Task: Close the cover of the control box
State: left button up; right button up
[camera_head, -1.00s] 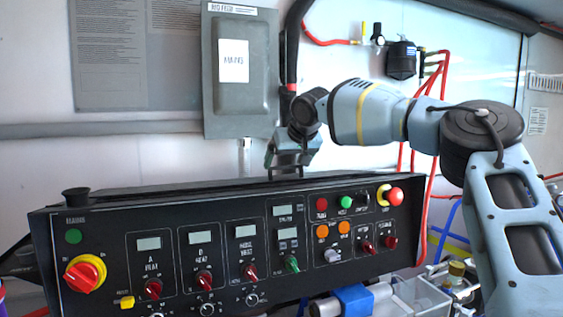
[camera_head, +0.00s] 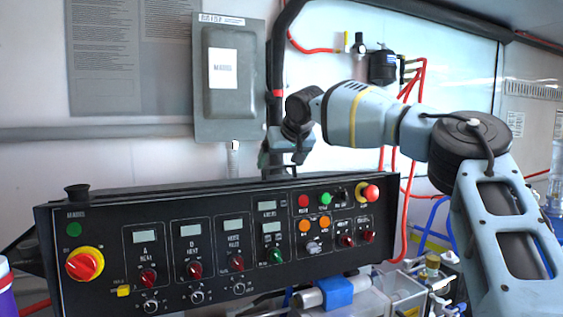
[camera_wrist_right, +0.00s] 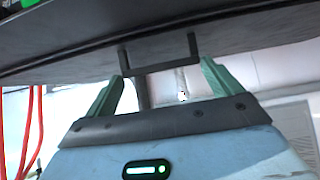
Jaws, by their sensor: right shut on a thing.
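The control box (camera_head: 120,208) is a wide black panel with knobs, small displays and buttons, across the lower part of the head view. My right gripper (camera_head: 277,172) is behind its top edge, with the fingertips partly hidden by the box. In the right wrist view a dark bracket-shaped handle (camera_wrist_right: 160,69) sticks out from the underside of a dark panel (camera_wrist_right: 110,35). The two green fingers of the right gripper (camera_wrist_right: 160,80) stand at either side of this handle, shut on it. The hinge and inside of the box are hidden. My left gripper is not in view.
A grey electrical box (camera_head: 235,80) hangs on the wall behind the right gripper. Red hoses (camera_head: 385,150) run down the wall at right. A clear container (camera_head: 405,290) and fittings stand below the panel at lower right.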

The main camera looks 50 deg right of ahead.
jog(key=shift+f, duration=0.2)
jog(key=o, duration=1)
jog(key=shift+o, duration=0.5)
jog(key=shift+s, duration=0.15)
jog(key=v, duration=0.8)
